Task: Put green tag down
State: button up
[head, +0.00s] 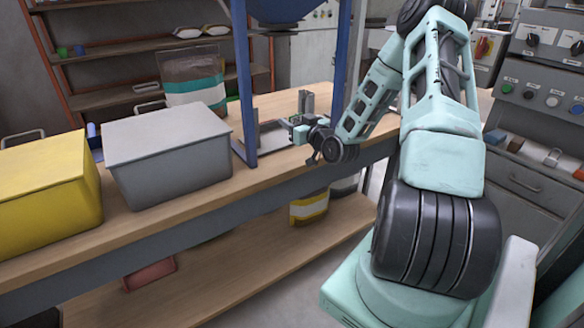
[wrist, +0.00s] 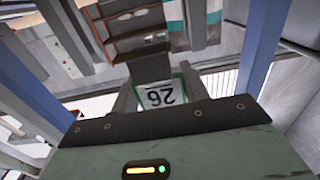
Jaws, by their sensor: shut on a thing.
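My gripper (head: 299,134) is above the wooden bench, beside the blue frame and near its front edge. In the wrist view, my gripper (wrist: 158,84) is shut on the green tag (wrist: 162,96). The tag has a green border and a white face with a black 26, which appears upside down. In the head view the tag is too small and too covered by my gripper to make out clearly.
The blue frame (head: 243,75) stands on the bench (head: 135,218). A grey lidded bin (head: 168,155) and a yellow lidded bin (head: 45,190) stand to its left. A bag with a teal band (head: 194,88) is behind. A control cabinet (head: 540,90) is at right.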

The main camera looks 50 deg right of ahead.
jog(key=shift+w+d, duration=0.1)
jog(key=shift+d, duration=0.4)
send_over(296, 158)
notch_tip(296, 158, down, 5)
jog(key=shift+f, duration=2.2)
jog(key=shift+f, duration=0.1)
jog(key=o, duration=1.1)
